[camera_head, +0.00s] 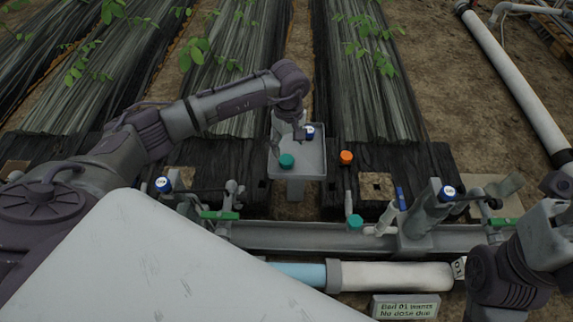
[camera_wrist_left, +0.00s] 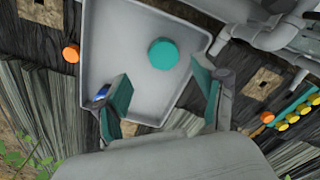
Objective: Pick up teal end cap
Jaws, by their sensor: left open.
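A round teal end cap (camera_head: 286,161) lies in the front left part of a grey tray (camera_head: 314,167). In the left wrist view the teal cap (camera_wrist_left: 163,53) sits on the bare tray floor (camera_wrist_left: 125,40), beyond and roughly between my fingertips. My left gripper (camera_head: 288,146) is over the tray; in the wrist view my left gripper (camera_wrist_left: 160,88) is open and empty, apart from the cap. A second teal cap (camera_head: 355,222) is on the skid, right of the tray. My right arm shows at the lower right; its fingers are not visible.
A blue cap (camera_head: 309,131) is at the tray's back right, partly hidden by a finger in the wrist view (camera_wrist_left: 102,92). An orange cap (camera_head: 346,157) stands right of the tray. The skid's grey rail (camera_head: 300,237) and white pipe (camera_head: 395,276) run in front.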

